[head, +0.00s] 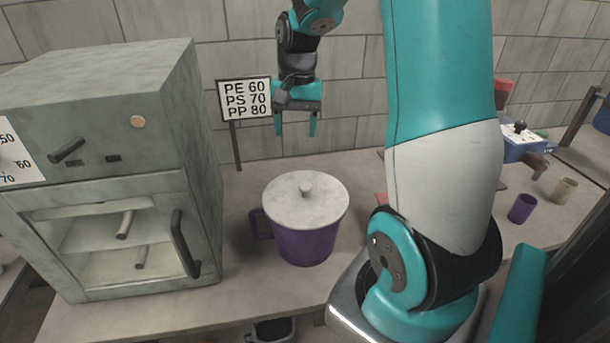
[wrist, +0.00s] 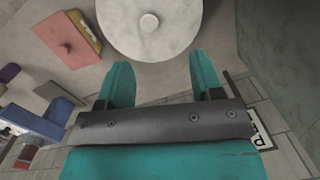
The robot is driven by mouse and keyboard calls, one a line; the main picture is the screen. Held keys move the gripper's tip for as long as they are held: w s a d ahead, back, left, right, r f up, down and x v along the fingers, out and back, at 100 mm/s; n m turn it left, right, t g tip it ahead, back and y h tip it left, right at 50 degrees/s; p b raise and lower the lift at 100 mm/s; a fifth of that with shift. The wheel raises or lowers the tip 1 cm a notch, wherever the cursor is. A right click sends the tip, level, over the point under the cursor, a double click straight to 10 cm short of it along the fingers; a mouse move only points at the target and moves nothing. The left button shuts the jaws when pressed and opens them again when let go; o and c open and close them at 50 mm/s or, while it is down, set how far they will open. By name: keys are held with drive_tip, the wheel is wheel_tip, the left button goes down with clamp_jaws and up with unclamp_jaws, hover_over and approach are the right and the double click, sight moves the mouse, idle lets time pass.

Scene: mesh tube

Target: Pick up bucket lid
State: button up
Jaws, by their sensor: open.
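The bucket lid (head: 306,199) is a pale, round disc with a small knob (head: 305,189) in its middle. It sits on the purple bucket (head: 304,243), which stands on the bench with a handle on its left side. My gripper (head: 295,128) is open and empty, with its teal fingers pointing down. It is above and behind the lid and apart from it. In the wrist view the lid (wrist: 128,38) is at the top, with its knob (wrist: 149,22) ahead of the gap between the fingertips (wrist: 160,68). Most of the bucket is hidden there under the lid.
A grey oven-like cabinet (head: 190,110) stands left of the bucket. A sign (head: 246,98) on a post is behind. My upper arm covers the middle right. Purple (head: 522,208) and tan (head: 564,190) cups and a blue-white device (head: 524,147) are at right.

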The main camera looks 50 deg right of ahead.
drive_tip(key=d+m, duration=0.2)
drive_tip(key=d, duration=0.2)
drive_tip(key=p, duration=0.3)
hover_over(305, 186)
drive_tip(key=f, duration=1.1)
drive_tip(key=shift+d+f, duration=0.2)
drive_tip(key=shift+f, duration=0.1)
drive_tip(key=shift+a+f+p, duration=0.15)
drive_tip(key=shift+f+p, duration=1.35)
drive_tip(key=shift+f, duration=1.3)
drive_tip(key=c, duration=1)
